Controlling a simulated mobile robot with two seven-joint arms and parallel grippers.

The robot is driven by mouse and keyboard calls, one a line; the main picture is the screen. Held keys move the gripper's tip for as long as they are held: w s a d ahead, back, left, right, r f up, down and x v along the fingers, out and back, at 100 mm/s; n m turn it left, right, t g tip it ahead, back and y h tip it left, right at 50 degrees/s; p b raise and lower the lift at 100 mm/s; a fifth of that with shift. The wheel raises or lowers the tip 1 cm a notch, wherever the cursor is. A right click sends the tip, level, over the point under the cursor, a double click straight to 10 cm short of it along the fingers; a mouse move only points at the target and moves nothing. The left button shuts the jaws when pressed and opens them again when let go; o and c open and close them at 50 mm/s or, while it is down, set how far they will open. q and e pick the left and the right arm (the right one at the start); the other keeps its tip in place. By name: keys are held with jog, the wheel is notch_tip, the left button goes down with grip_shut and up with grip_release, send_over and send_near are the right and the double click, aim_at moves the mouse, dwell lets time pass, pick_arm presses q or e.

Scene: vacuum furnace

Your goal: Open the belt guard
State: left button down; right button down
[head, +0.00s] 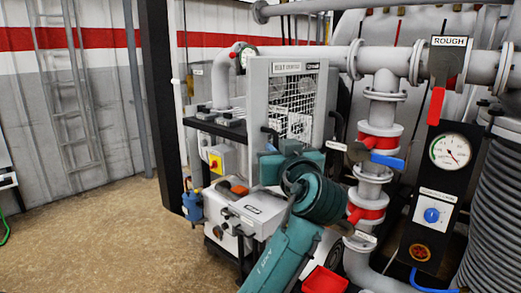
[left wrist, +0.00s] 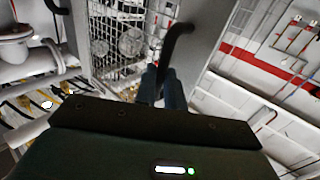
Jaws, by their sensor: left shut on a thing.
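The belt guard (head: 258,95) is a grey panel with a white wire-mesh window and a label along its top edge. It stands upright on the pump unit, and round pulleys show through its mesh in the left wrist view (left wrist: 194,70). A black bar handle (left wrist: 178,42) stands out from the panel; it shows near the panel's left side in the head view (head: 270,132). My left gripper (left wrist: 162,84) is shut on this handle. In the head view the left gripper (head: 271,149) is partly hidden by my teal wrist. My right gripper is out of view.
Right of the guard are pipes with a red valve handle (head: 437,105), a blue valve handle (head: 387,161) and a pressure gauge (head: 450,151). A yellow switch box (head: 215,163) is at the left, below a black shelf. The floor (head: 110,235) at the left is clear.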

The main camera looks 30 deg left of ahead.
pick_arm(q)
jog(key=shift+w+d+r, duration=0.1)
jog(key=shift+w+d, duration=0.15)
jog(key=shift+d, duration=0.4)
jog(key=shift+a+y, duration=0.1)
jog(key=shift+y, duration=0.2)
